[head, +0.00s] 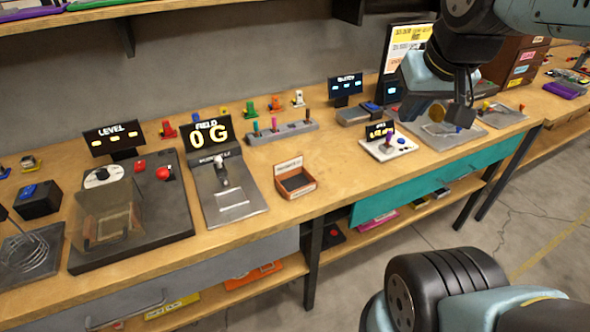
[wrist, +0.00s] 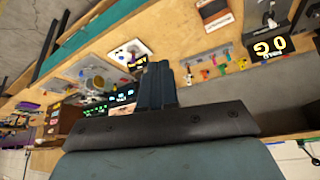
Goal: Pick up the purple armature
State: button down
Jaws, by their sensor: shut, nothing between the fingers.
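I cannot single out a purple armature for certain. A small purple upright piece (head: 390,138) shows on a white board (head: 378,154) with a little display, right of the middle of the bench. My gripper (head: 466,100) hangs in the upper right of the head view, to the right of that board. In the wrist view the fingers (wrist: 165,80) are together with nothing held. The wrist view shows the bench upside down, and my gripper hides part of it.
A grey rack (head: 283,133) with coloured uprights stands left of the white board. Small coloured pieces line the wall side. An open brown box (head: 295,182) sits near the front edge. A lit "0 G" display (head: 208,132) stands farther left. A purple tray (head: 567,90) lies far right.

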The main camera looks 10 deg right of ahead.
aim_at(390, 133)
jog(key=z, duration=1.9)
jog(key=i, duration=0.1)
jog(key=u, duration=3.2)
jog(key=k, duration=1.2)
jog(key=z, duration=0.7)
jog(key=i, duration=1)
